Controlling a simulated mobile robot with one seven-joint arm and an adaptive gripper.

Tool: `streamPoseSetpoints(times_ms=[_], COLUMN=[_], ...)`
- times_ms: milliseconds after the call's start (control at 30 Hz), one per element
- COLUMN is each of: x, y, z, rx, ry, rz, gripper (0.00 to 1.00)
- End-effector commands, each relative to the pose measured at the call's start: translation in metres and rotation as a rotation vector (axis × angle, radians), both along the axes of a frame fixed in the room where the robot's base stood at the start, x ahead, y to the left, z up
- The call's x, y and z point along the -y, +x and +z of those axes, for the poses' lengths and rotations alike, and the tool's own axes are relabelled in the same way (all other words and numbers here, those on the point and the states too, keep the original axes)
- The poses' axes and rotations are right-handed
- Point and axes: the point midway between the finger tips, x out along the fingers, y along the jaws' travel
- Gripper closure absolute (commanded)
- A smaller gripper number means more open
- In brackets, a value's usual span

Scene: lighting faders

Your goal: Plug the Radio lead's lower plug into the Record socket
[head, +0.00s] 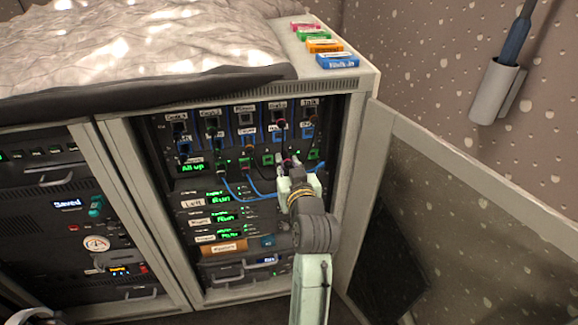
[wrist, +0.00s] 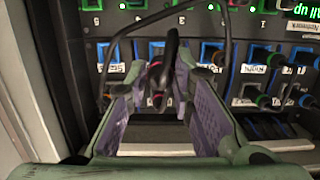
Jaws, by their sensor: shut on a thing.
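My gripper (head: 295,168) is at the lower right of the patch panel in the upper right rack bay. In the wrist view its two purple-padded fingers (wrist: 160,82) are closed on a black plug (wrist: 158,72) with a reddish ring. A dark lead curves from the plug. In the head view a pinkish plug end shows between the fingers, close to the panel's lower row. Small labels sit over the upper sockets; one reads like Radio (head: 279,105). The label for Record is too small to make out, and my gripper hides part of the lower row.
Blue leads (head: 235,190) hang in loops below the panel, left of my gripper. Other plugs fill several sockets. An open glazed door (head: 455,215) stands to the right. Coloured boxes (head: 325,45) lie on top of the rack.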

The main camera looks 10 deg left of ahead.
Motion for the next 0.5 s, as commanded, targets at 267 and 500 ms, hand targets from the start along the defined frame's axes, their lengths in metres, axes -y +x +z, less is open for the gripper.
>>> streamPoseSetpoints(times_ms=[267,500], x=[-0.0014,-0.0023], y=[0.0047,0.0076], z=[0.0003,0.0006], rx=[0.001,0.0], ry=[0.0,0.0], rz=[0.0,0.0], gripper=[1.0,1.0])
